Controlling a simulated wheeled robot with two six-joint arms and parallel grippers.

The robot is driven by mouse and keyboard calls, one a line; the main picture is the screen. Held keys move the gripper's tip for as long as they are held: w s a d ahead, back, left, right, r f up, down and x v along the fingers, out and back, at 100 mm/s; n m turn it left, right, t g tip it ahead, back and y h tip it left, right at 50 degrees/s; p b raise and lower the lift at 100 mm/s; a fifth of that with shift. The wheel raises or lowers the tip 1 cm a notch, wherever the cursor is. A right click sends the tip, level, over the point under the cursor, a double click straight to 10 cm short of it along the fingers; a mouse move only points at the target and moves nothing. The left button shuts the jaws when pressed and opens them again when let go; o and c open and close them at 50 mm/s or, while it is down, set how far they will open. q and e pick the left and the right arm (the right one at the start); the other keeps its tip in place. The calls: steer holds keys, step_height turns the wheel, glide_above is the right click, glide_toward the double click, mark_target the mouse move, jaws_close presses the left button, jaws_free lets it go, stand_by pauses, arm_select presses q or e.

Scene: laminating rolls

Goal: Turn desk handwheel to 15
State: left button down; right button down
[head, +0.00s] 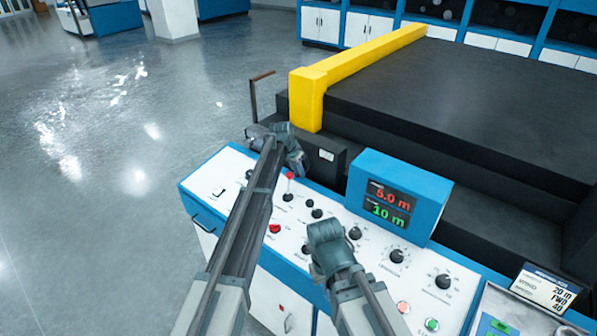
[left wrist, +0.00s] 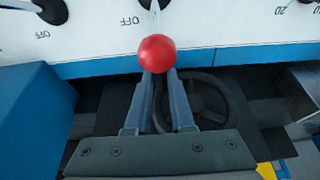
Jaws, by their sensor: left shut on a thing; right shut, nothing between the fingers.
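The control desk (head: 205,182) has a white sloped top and blue edges. Its display (head: 388,207) reads 5.0 m in red and 10 m in green. A dark spoked handwheel (left wrist: 212,92) shows in the left wrist view, beyond the desk's blue edge and beside my fingers. My left gripper (head: 294,166) is over the desk's far edge, shut on the red ball (left wrist: 157,53) of a lever, which shows in the head view (head: 290,176). The ball hides the fingertips. My right gripper (head: 325,235) is shut and empty above the desk's knobs.
Several black knobs (head: 397,256) and buttons cover the desk top. A yellow beam (head: 308,97) and a large dark machine bed (head: 440,95) stand behind it. A sign (head: 548,289) at lower right reads 20 m, FWD, 40. The floor at left is clear.

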arm_select(q)
steer(key=shift+f, duration=0.1)
steer(key=shift+s+f+m+t+y+b, duration=0.15)
steer(key=shift+f+m+t+y+b, duration=0.15)
steer(key=shift+f+t+y+b, duration=0.6)
steer(key=t+y+b, duration=0.1)
steer(key=b, duration=0.1)
steer(key=f+t+y+b, duration=0.1)
steer(key=y+b, duration=0.1)
steer(key=a+m+t+y+b, duration=0.1)
steer(key=b, duration=0.1)
steer(key=shift+w+f+y+b, duration=0.25)
steer(key=shift+w+y+b, duration=0.05)
steer(key=shift+w+b, duration=0.1)
steer(key=shift+w+a+t+y+b, duration=0.2)
steer(key=shift+t+y+b, duration=0.25)
steer(key=shift+b, duration=0.55)
steer(key=shift+a+r+m+t+y+b, duration=0.1)
steer(key=shift+a+m+t+y+b, duration=0.05)
steer(key=shift+m+t+y+b, duration=0.25)
steer(key=shift+w, duration=0.1)
steer(key=c, duration=0.8)
jaws_free()
